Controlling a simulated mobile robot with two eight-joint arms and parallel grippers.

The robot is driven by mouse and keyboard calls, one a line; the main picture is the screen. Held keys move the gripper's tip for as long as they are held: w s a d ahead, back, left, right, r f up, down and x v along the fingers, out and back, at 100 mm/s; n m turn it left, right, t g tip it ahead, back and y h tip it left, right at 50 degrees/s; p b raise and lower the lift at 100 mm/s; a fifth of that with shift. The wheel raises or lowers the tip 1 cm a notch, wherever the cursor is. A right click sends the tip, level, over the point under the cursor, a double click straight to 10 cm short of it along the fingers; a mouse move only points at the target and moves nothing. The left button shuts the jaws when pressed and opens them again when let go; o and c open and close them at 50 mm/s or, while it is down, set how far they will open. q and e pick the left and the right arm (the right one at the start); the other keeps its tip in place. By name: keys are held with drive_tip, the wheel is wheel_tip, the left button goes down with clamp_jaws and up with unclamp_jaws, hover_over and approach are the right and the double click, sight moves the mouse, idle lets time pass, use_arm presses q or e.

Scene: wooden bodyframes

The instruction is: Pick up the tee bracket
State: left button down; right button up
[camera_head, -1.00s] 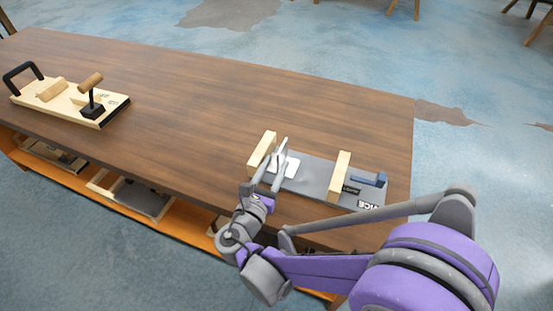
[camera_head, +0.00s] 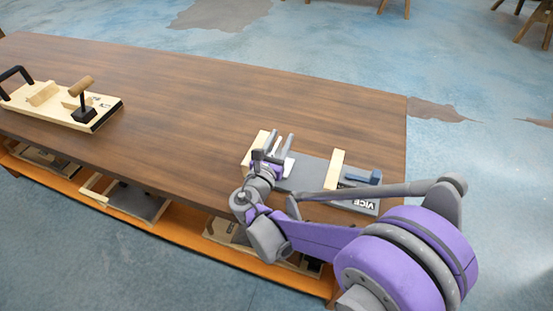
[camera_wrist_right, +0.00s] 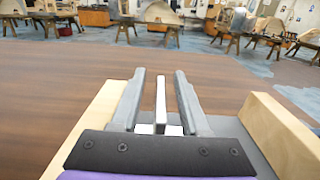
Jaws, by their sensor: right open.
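The tee bracket is pale, with a flat white base (camera_head: 289,167) resting on the grey bed of the vice at the front right of the table. In the right wrist view its thin upright web (camera_wrist_right: 160,105) stands between the fingers. My right gripper (camera_head: 278,138) is open above the vice bed, and its fingers (camera_wrist_right: 160,72) lie on either side of the web, with a gap on both sides. Part of the base is hidden behind the gripper. My left gripper is not in view.
A wooden board with a black handle and mallet-like tool (camera_head: 60,105) lies far left. The table's middle (camera_head: 190,110) is clear.

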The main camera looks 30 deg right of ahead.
clamp_jaws()
idle(1.3)
